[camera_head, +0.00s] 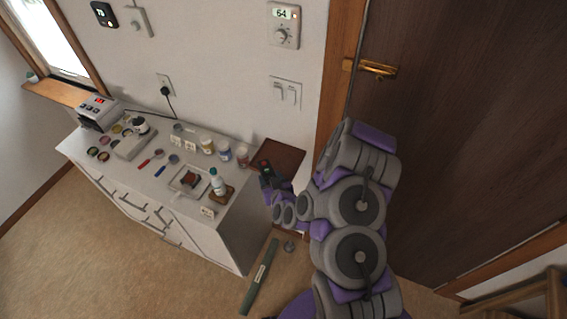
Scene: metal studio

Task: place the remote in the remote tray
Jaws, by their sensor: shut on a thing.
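My gripper (267,175) is near the middle of the view, at the right end of the white cabinet. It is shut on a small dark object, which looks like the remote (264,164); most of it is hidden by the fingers. A flat brown tray-like surface (284,155), which looks like the remote tray, lies just behind and right of the gripper. The remote overlaps its left edge in the picture; I cannot tell whether they touch. My arm hides the area to the right and below.
The white cabinet (235,213) carries several jars (207,146), a white bottle (217,183) on a brown stand, a small tray (188,181), tools, round pots and a device (98,112). A dark door (450,130) stands at right.

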